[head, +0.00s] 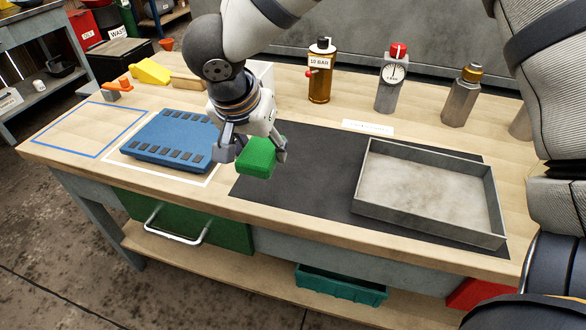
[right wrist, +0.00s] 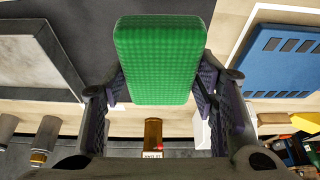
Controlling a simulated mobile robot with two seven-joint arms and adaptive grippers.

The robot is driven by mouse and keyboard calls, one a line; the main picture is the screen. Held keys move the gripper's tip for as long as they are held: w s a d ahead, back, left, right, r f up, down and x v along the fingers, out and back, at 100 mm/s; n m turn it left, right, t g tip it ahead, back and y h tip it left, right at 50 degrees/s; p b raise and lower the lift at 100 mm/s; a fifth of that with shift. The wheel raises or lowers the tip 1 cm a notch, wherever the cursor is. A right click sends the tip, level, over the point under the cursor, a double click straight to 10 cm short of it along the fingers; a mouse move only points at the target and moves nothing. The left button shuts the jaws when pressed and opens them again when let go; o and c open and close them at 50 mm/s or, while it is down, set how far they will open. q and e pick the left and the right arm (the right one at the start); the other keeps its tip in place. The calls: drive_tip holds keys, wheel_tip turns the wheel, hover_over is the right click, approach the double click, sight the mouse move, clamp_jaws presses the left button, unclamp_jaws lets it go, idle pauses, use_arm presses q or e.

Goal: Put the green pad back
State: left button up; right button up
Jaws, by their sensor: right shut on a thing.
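The green pad (head: 257,157) is a small rounded block with a textured face. My right gripper (head: 252,150) is shut on it, with one finger on each side. In the head view the pad appears over the left part of the dark mat (head: 290,190), to the right of the blue slotted block (head: 172,138); its height above the bench is hard to tell. In the right wrist view the pad (right wrist: 160,60) sits between the two dark fingers, its broad face towards the camera. My left gripper is not in view.
A grey metal tray (head: 445,222) stands on the mat's right. A blue outline (head: 60,150) at left surrounds bare wood. A yellow wedge (head: 150,71), an amber bottle (head: 320,75), a gauge (head: 392,78) and a metal bottle (head: 461,97) stand along the back.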

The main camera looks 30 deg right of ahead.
hover_over(290, 174)
drive_tip(key=s+a, duration=0.1)
drive_tip(key=f, duration=0.6)
drive_tip(key=shift+a+f, duration=0.2)
drive_tip(key=shift+f, duration=0.1)
drive_tip(key=f, duration=0.3)
drive_tip(key=shift+d+f+b, duration=0.25)
drive_tip(key=shift+f+b, duration=0.15)
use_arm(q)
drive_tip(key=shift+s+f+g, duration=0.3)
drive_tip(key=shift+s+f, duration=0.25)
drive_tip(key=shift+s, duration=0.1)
use_arm(e)
drive_tip(key=shift+r, duration=0.15)
drive_tip(key=o, duration=1.2)
drive_tip(key=shift+f, duration=0.2)
